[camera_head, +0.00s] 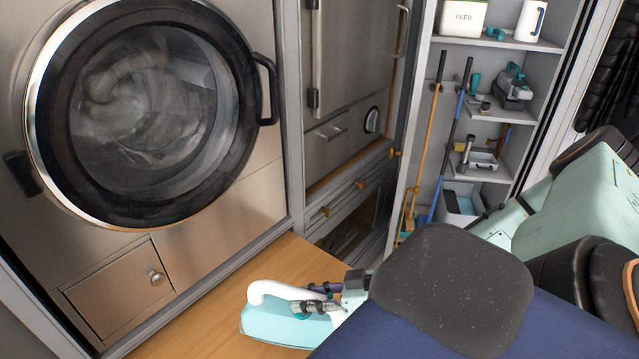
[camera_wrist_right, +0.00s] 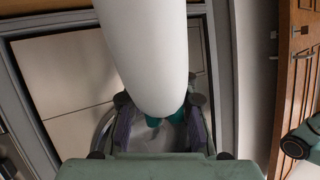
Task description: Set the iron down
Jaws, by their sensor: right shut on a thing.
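The iron (camera_head: 275,326) has a teal body and a curved white handle. It shows low in the middle of the head view, in front of a wooden surface (camera_head: 225,300). I cannot tell whether its base touches the wood. My right gripper (camera_head: 318,304) is shut on the iron's handle. In the right wrist view the white handle (camera_wrist_right: 145,50) runs down between the two dark fingers of my right gripper (camera_wrist_right: 158,118), and hides much of what lies beyond. My left gripper is not in view.
A steel front-loading washer (camera_head: 150,110) stands at the left. A steel cabinet (camera_head: 355,60) is beside it. A shelf unit (camera_head: 525,100) at the back right holds a feed tin (camera_head: 462,16), a white jug (camera_head: 530,20) and long-handled tools (camera_head: 450,130). Bare wood shows left of the iron.

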